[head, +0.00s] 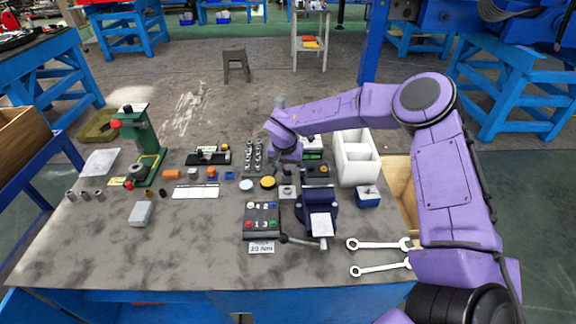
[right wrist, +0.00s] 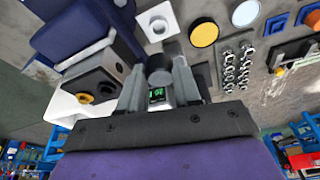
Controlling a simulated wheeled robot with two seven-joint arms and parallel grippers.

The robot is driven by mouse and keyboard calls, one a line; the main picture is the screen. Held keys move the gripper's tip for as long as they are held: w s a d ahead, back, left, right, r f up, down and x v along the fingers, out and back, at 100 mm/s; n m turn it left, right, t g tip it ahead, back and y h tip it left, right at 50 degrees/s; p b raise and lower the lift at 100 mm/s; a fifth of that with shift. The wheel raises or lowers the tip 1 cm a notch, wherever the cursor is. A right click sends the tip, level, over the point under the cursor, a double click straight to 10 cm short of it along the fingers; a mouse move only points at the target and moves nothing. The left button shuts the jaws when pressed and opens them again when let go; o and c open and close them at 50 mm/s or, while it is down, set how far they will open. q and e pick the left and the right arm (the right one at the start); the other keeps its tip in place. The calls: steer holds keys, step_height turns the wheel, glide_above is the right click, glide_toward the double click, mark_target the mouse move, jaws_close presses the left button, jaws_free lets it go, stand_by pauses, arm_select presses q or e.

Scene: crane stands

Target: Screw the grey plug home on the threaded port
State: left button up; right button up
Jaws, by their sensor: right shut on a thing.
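My right gripper (right wrist: 160,72) points down over the back middle of the bench. In the right wrist view its two grey fingers close on a grey round piece, which looks like the grey plug (right wrist: 160,78). In the head view my purple wrist hides the fingertips and the plug. A small light square block with a round feature on top, perhaps the threaded port (head: 288,191), sits on the bench just in front of the wrist. It also shows in the right wrist view (right wrist: 158,24), apart from the plug. My left gripper is not in view.
A blue vise (head: 318,198) stands close to the block, with a white bin (head: 356,160) to the right. A yellow disc (head: 268,183) and rows of metal fittings (head: 254,155) lie to the left. A device with a green display (head: 312,154) stands behind.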

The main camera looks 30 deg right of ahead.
mark_target(287, 174)
steer(key=shift+w+d+f, duration=0.15)
steer(key=shift+w+f, duration=0.3)
steer(key=shift+w, duration=0.25)
steer(key=shift+s+r, duration=0.3)
steer(key=shift+s, duration=0.05)
steer(key=shift+s+r+p, duration=0.15)
steer(key=shift+p, duration=0.45)
step_height(287, 174, down, 4)
steer(key=shift+b, duration=1.05)
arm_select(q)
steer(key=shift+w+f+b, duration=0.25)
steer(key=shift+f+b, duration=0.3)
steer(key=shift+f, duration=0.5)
arm_select(e)
steer(key=shift+f, duration=1.15)
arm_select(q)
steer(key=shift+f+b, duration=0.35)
arm_select(e)
steer(key=shift+f, duration=0.8)
steer(key=o, duration=1)
